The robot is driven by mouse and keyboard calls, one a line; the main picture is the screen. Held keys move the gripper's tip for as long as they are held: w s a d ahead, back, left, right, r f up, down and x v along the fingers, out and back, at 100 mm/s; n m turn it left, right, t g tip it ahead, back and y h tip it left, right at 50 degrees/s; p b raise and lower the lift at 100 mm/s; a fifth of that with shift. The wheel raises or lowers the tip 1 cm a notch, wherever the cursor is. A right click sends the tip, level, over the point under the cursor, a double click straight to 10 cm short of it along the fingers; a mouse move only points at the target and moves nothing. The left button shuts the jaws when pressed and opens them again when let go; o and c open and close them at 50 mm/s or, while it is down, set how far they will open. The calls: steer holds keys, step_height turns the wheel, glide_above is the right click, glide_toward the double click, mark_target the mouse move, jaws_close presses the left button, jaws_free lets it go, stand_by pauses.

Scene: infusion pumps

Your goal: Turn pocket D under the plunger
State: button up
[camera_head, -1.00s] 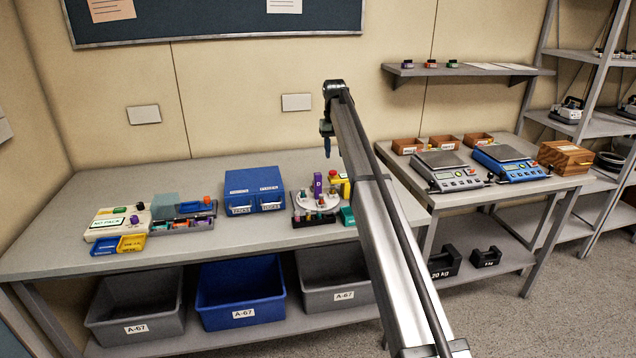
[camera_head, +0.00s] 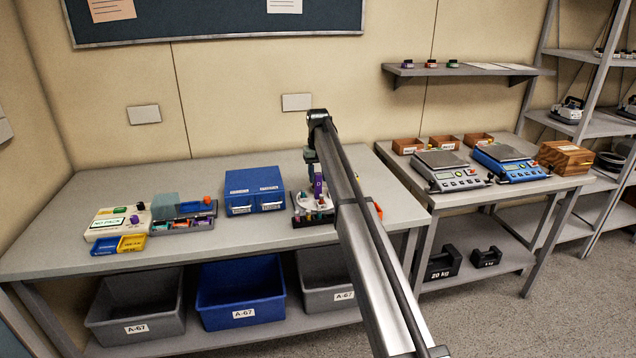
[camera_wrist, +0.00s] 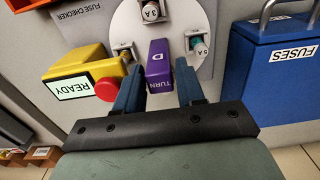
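The fuse checker stands on the bench with a white round turntable (camera_head: 301,197), which also shows in the wrist view (camera_wrist: 185,18). A purple upright tab marked D and TURN (camera_wrist: 159,66) sits at the turntable's near edge; it shows in the head view (camera_head: 318,186). My gripper (camera_wrist: 160,85) is open, its two blue fingers on either side of the purple tab. A narrow gap shows at the right finger; contact at the left cannot be told. A yellow block with a READY screen (camera_wrist: 75,84) and red button (camera_wrist: 107,89) stands left of the tab. I cannot make out the plunger.
Metal holders marked 3 A (camera_wrist: 150,12) and 5 A (camera_wrist: 197,45) sit on the turntable. A blue FUSES drawer box (camera_wrist: 270,85) stands close on the right in the wrist view.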

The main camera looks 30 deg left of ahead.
mark_target(318, 187)
steer(key=shift+f, duration=1.45)
steer(key=shift+c, duration=0.2)
jaws_close()
